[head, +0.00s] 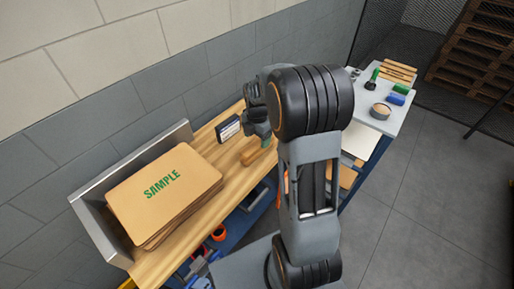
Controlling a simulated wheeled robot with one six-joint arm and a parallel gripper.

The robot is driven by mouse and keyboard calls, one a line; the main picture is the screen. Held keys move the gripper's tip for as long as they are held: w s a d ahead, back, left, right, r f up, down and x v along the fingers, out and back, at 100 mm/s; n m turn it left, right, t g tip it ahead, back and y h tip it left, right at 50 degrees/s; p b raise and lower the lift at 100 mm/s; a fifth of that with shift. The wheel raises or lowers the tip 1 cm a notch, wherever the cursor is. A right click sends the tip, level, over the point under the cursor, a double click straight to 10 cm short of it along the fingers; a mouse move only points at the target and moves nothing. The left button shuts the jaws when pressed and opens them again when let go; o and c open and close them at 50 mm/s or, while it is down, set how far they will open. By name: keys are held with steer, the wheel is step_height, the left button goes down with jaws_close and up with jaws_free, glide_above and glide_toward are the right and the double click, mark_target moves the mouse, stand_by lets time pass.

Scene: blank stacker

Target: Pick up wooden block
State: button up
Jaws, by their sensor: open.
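A small brown wooden block (250,156) lies on the wooden bench top (205,177), near its front right part. My gripper (261,137) is above and just behind the block in the picture, pointing down at the bench. It is open, and nothing shows held in it. A small green part shows beside the block, close to the fingertips. My arm hides the bench's right end, and I cannot tell whether the fingers touch the block.
A dark box with a white label (229,129) stands against the wall. A grey cart (398,112) holds a bowl (381,111), blue and green items and wooden slats.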

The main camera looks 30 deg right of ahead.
mark_target(257, 142)
steer(key=shift+f+p, duration=0.55)
steer(key=shift+f, duration=2)
steer(key=shift+s, duration=0.1)
steer(key=shift+c, duration=0.3)
steer(key=c, duration=1.1)
steer(key=shift+r, duration=0.15)
steer(key=shift+r, duration=0.6)
steer(key=s+r+b, duration=0.3)
steer(key=s+r, duration=0.8)
steer(key=s, duration=0.3)
steer(key=shift+a+r, duration=0.25)
steer(key=shift+r, duration=0.05)
